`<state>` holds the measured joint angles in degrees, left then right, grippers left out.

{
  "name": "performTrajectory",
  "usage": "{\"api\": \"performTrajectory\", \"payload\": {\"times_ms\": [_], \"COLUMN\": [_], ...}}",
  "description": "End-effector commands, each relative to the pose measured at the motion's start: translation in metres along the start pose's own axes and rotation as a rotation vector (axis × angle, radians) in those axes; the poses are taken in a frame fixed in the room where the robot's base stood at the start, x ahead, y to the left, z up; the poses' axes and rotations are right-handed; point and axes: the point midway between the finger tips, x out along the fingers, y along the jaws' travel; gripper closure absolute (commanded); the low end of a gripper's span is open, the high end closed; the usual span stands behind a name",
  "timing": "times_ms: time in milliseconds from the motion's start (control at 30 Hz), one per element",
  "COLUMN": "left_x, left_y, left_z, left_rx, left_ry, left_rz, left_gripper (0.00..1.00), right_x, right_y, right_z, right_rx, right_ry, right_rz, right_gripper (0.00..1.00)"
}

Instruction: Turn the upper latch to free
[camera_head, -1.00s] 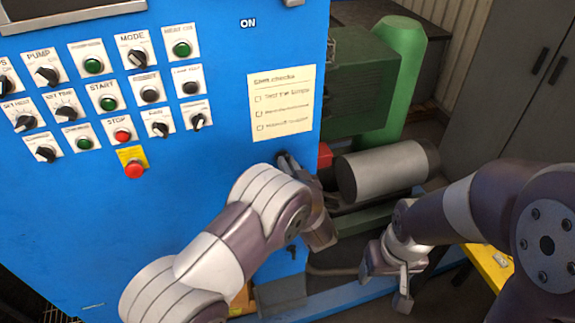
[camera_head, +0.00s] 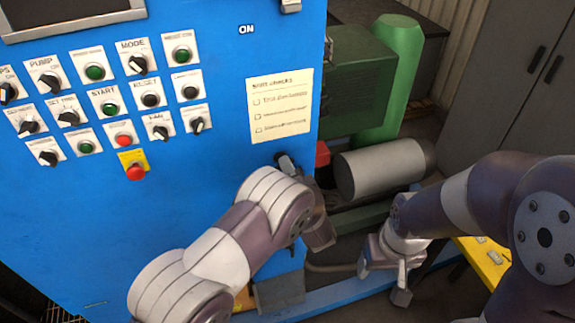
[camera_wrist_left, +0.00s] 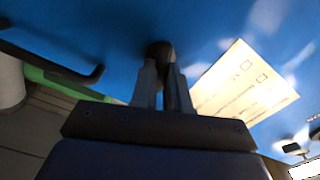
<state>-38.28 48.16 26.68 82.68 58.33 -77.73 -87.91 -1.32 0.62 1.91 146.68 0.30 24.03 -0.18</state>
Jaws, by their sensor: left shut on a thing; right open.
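The dark upper latch (camera_head: 287,163) sits near the right edge of the blue cabinet front, below the paper checklist. My left gripper (camera_wrist_left: 163,75) is shut on the latch's dark knob (camera_wrist_left: 158,50) in the left wrist view. In the head view my left arm's wrist hides most of this gripper, and the latch's exact angle cannot be told. My right gripper (camera_head: 385,280) is open and empty, low and to the right, apart from the cabinet.
The blue cabinet (camera_head: 215,105) carries several knobs and buttons and a red emergency button (camera_head: 135,172). A checklist (camera_head: 281,105) is above the latch. A grey cylinder (camera_head: 385,170) and green machinery (camera_head: 360,90) stand to the right. A dark curved handle (camera_wrist_left: 95,75) shows in the wrist view.

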Motion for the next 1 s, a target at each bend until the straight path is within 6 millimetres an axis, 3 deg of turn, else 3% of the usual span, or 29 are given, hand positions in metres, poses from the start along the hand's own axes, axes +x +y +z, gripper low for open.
{"api": "performTrajectory", "payload": {"times_ms": [500, 1000], "left_x": [0.0003, 0.0003], "left_y": [0.0014, 0.0021], "left_z": [0.0001, 0.0005], "left_rx": [0.323, 0.385], "left_ry": [-0.001, -0.001], "left_rz": [0.000, -0.001], "left_gripper": [1.00, 1.00], "right_x": [-0.0093, -0.0103], "right_y": [0.0000, 0.0000], "right_z": [-0.0011, -0.0012], "right_rx": [0.000, 0.000], "right_ry": [0.000, 0.000], "right_rz": [0.000, 0.000], "right_gripper": [0.33, 0.33]}}
